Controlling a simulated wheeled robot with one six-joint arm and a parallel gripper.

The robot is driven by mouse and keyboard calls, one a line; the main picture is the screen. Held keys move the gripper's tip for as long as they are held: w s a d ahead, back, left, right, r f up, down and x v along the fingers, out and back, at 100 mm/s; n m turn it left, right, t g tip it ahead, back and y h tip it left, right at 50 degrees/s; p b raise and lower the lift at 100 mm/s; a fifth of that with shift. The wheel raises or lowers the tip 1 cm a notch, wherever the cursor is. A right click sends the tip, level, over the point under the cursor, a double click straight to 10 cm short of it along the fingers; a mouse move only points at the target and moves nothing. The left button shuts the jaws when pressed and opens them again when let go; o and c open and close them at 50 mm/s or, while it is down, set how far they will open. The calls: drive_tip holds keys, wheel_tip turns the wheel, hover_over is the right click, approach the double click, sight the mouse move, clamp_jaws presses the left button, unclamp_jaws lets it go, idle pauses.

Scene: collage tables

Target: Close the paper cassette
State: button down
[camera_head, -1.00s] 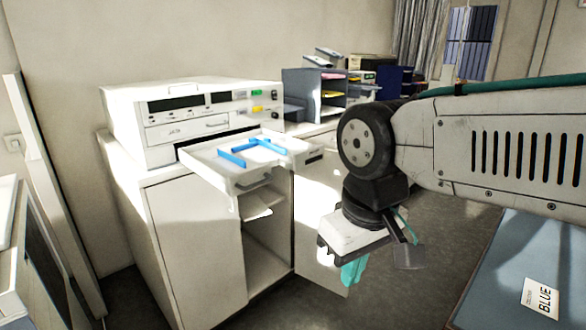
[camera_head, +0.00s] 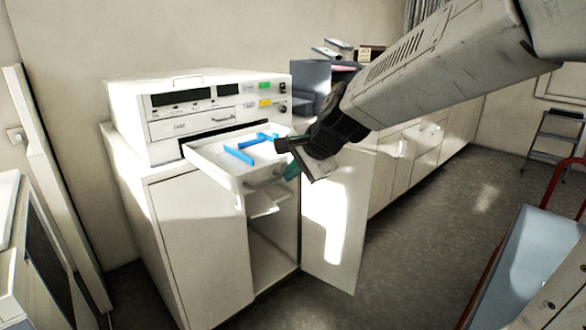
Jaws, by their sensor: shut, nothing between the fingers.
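The paper cassette (camera_head: 215,160) is a white tray pulled far out of the lower front of the white printer (camera_head: 130,107). Blue guides (camera_head: 240,154) lie inside it, and a handle (camera_head: 263,182) is on its front. My gripper (camera_head: 292,172) is at the right front corner of the cassette, its teal fingertips pointing down and left. It is shut and empty. I cannot tell whether the fingertips touch the cassette. My wrist hides the cassette's far right corner.
The printer stands on a white cabinet (camera_head: 200,237) with its right door (camera_head: 333,235) swung open below the cassette. A step ladder (camera_head: 557,135) stands at the far right. The floor (camera_head: 420,230) between is clear.

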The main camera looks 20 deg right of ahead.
sight(271, 181)
drive_tip(key=shift+w+a+r+x, duration=0.1)
drive_tip(key=shift+w+r+x, duration=0.15)
drive_tip(key=shift+x, duration=1.25)
drive_tip(key=shift+w+a+r+x, duration=0.1)
drive_tip(key=shift+w+r+x, duration=0.15)
drive_tip(key=shift+x, duration=1.3)
drive_tip(key=shift+w+a+r+x, duration=0.1)
drive_tip(key=shift+w+r+x, duration=0.15)
drive_tip(key=shift+x, duration=1.25)
